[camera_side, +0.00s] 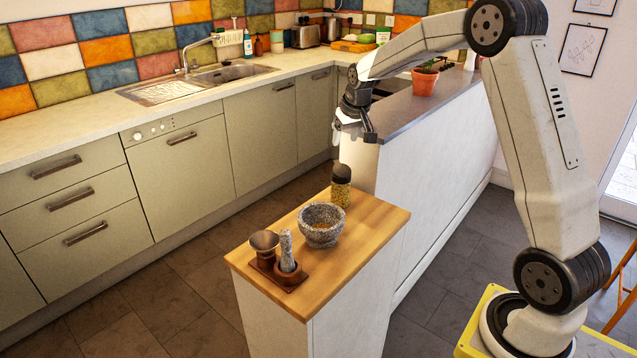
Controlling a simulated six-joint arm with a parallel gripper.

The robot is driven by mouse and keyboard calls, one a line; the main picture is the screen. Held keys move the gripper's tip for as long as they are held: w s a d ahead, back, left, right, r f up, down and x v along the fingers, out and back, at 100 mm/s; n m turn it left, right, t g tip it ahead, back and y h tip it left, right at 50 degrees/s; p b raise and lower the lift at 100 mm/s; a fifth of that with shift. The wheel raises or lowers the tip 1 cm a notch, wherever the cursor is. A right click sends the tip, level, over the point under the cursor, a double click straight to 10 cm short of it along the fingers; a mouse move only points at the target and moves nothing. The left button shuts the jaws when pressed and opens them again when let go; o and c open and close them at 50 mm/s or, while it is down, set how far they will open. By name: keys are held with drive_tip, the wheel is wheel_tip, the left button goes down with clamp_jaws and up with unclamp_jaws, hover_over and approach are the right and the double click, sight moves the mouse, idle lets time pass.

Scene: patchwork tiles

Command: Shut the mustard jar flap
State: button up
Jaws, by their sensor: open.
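The mustard jar (341,193) stands upright at the back right of the small wooden-topped counter. It is clear with yellow-brown contents and a dark top (342,173). The top sits on the jar, but it is too small to tell whether its flap is up or down. My gripper (353,131) is open and empty, above the jar and apart from it. Nothing is between its fingers.
A grey stone mortar (321,227) stands just in front of the jar. The higher grey counter (420,105) with a potted plant (424,81) rises behind.

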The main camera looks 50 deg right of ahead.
sight(336, 161)
drive_tip(key=shift+w+d+t, duration=0.1)
drive_tip(key=shift+w+t, duration=0.15)
drive_tip(key=shift+t, duration=0.05)
drive_tip(key=shift+f, duration=0.2)
drive_tip(key=shift+x, duration=3.75)
clamp_jaws()
